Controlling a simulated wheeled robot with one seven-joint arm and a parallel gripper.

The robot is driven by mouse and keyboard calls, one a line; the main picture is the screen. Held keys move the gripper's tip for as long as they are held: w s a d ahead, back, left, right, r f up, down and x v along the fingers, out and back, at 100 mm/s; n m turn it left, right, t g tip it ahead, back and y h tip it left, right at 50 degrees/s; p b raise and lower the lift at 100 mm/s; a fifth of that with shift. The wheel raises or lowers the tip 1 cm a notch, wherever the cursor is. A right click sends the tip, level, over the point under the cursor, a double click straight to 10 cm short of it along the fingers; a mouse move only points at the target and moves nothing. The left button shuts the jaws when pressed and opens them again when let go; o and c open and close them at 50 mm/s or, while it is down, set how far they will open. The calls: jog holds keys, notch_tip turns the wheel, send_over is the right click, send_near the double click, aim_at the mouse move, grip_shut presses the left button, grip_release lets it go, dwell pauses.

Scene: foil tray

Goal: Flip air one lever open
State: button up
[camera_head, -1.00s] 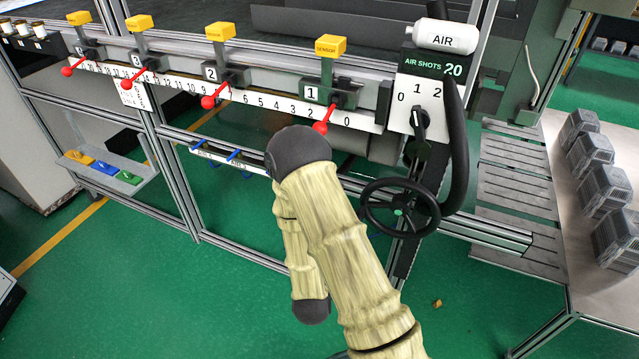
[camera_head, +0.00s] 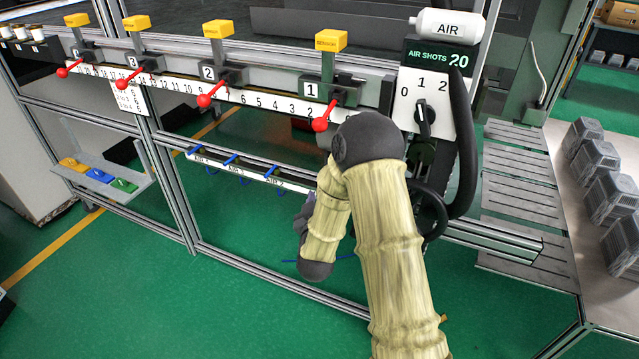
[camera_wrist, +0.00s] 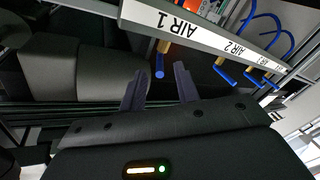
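The AIR 1 lever (camera_wrist: 159,66) shows in the wrist view as a short blue handle on a yellow stem, below the AIR 1 label (camera_wrist: 176,24). My gripper (camera_wrist: 160,69) is open, with its two dark fingers apart. The blue handle appears between or just beyond the fingertips; I cannot tell whether they touch it. In the head view my arm hides the AIR 1 lever, and the gripper is mostly hidden at the left side of my wrist.
The white label rail (camera_head: 219,170) carries more blue levers, including AIR 2 (camera_wrist: 226,75). Above it are red-knobbed levers, such as number 1 (camera_head: 320,124). A black handwheel (camera_head: 432,212) is partly behind my arm. The green floor at left is open.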

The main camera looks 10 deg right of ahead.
jog(key=x, duration=0.5)
jog(key=shift+w+d, duration=0.1)
jog(key=shift+w, duration=0.15)
grip_shut()
